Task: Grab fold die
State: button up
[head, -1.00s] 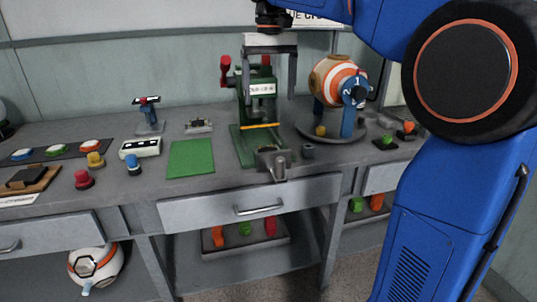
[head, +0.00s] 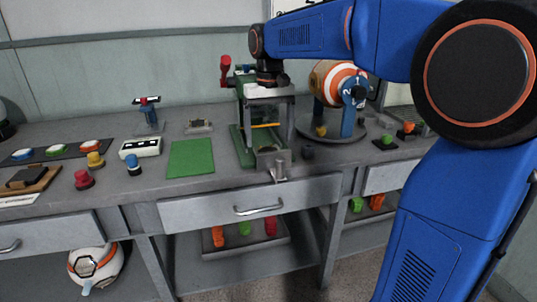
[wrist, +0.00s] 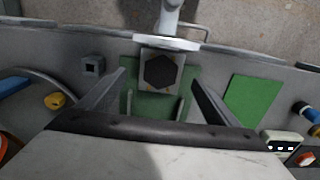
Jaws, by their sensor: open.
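No piece is labelled as the fold die, and I cannot tell for certain which it is. A block with a dark hexagonal recess (wrist: 160,70) sits at the front of the green press (head: 246,150), between my fingers in the wrist view. A small dark grey block with a square recess (head: 307,151) stands right of the press; it also shows in the wrist view (wrist: 92,65), outside my fingers. My gripper (head: 268,135) is open and points down over the press front. Its fingers (wrist: 158,78) are spread either side of the hexagon block, apart from it, with nothing held.
A green mat (head: 191,158) lies left of the press. A striped ball on a blue stand (head: 332,85) is to the right. Red, yellow and blue knobs and a white box (head: 140,147) are farther left. A drawer (head: 250,203) is below the bench edge.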

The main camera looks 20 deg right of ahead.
aim_at(268, 147)
jog(key=shift+w+a+f, duration=0.1)
jog(key=shift+f, duration=2.25)
jog(key=c, duration=1.3)
jog(key=shift+r, duration=0.1)
